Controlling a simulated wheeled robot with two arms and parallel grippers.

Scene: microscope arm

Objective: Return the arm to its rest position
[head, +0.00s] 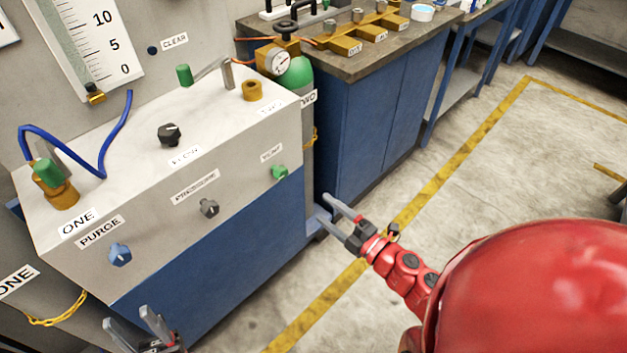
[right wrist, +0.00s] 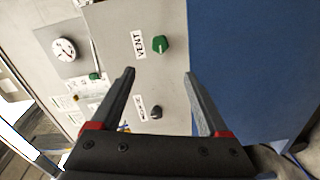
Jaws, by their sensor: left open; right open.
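My right gripper (head: 321,204) reaches in from the right in the head view, below and to the right of the green VENT knob (head: 279,172) on the panel front. Its jaws are open. In the right wrist view its two fingers (right wrist: 159,73) stand wide apart with nothing held between them. My left gripper (head: 126,317) is at the bottom left of the head view, open and empty, in front of the panel's blue lower part.
The grey panel box (head: 245,110) carries a FLOW knob (head: 169,134), a blue PURGE knob (head: 120,254) and a blue hose (head: 72,152). A green cylinder (head: 296,75) and a blue cabinet (head: 365,130) stand behind. Floor (head: 500,160) at right is clear.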

